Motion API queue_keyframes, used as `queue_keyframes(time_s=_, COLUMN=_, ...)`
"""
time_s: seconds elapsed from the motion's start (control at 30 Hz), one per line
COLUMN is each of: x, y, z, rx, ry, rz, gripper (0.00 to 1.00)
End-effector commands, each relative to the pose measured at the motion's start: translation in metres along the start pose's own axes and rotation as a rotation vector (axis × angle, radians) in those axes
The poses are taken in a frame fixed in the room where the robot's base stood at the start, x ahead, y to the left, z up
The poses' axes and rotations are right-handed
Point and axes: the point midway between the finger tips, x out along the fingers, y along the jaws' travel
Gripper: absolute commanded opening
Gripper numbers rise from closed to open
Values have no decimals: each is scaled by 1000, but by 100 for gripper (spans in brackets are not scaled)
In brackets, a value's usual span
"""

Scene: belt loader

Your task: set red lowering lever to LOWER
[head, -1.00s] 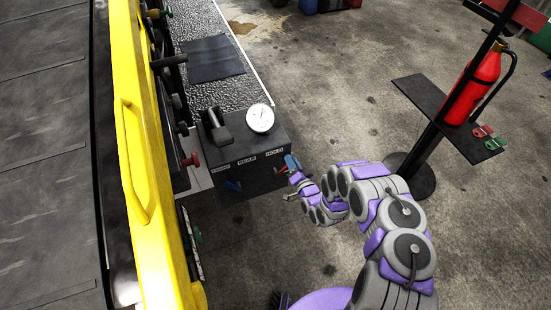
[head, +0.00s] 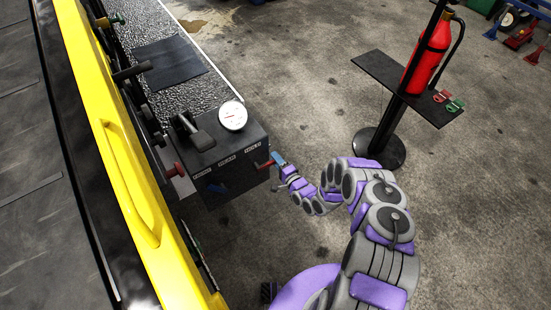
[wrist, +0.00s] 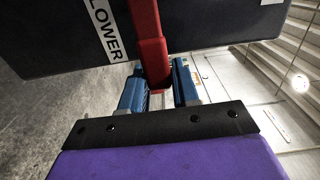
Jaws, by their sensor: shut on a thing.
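The red lowering lever (head: 265,164) sticks out of the dark control box (head: 226,168) near its right front corner. In the wrist view the lever (wrist: 150,50) comes down from the box face between my blue fingers. A white label reading LOWER (wrist: 104,28) is just left of it there. My gripper (head: 278,159) is at the lever's outer end, and in the wrist view its fingers (wrist: 158,88) are shut around the lever's tip. The lever's pivot is out of sight.
A black-handled lever (head: 196,134) and a white dial gauge (head: 233,115) are on top of the box. The yellow rail (head: 120,150) is at left. A stand with a red extinguisher (head: 427,58) is at right. Floor between is clear.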

Motion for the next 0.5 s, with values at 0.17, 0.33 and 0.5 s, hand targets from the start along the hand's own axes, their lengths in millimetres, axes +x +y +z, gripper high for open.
queue_keyframes(time_s=0.17, x=0, y=3, z=-4, rx=23, ry=10, rz=3, gripper=0)
queue_keyframes(time_s=0.33, x=0, y=5, z=-5, rx=28, ry=11, rz=6, gripper=0)
queue_keyframes(time_s=0.5, x=0, y=5, z=-5, rx=27, ry=11, rz=7, gripper=0)
